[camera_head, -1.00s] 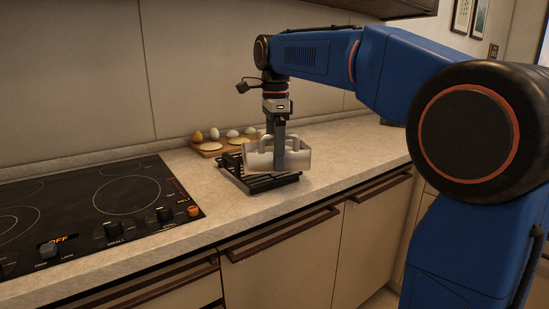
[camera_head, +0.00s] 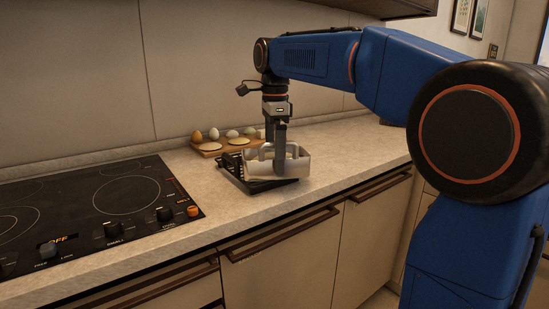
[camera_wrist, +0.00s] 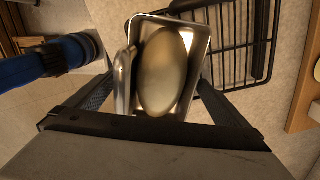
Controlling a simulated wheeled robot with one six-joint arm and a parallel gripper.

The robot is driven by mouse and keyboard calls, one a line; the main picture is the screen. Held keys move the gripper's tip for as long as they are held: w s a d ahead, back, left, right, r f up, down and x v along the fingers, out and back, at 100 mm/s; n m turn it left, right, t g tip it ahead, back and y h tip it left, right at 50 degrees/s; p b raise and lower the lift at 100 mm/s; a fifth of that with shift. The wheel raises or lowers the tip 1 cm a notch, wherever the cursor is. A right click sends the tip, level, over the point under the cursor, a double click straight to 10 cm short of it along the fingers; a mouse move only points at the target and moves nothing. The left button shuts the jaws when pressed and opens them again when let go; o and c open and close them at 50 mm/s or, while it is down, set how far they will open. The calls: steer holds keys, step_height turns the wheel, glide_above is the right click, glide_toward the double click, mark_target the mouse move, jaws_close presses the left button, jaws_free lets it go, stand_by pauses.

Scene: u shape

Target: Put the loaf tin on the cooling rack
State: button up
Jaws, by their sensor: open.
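My gripper (camera_head: 280,146) points down at the tin's near handle. It is open, with its fingers on either side of the tin's near part in the wrist view.
A wooden board (camera_head: 215,153) with several eggs and pale flat rounds lies behind the rack. A black cooktop (camera_head: 85,205) with knobs is to the left. The counter to the right of the rack (camera_head: 350,150) is clear. The counter's front edge runs close before the rack.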

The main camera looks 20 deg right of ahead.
step_height(320, 180, up, 11)
stand_by(0.4)
stand_by(0.4)
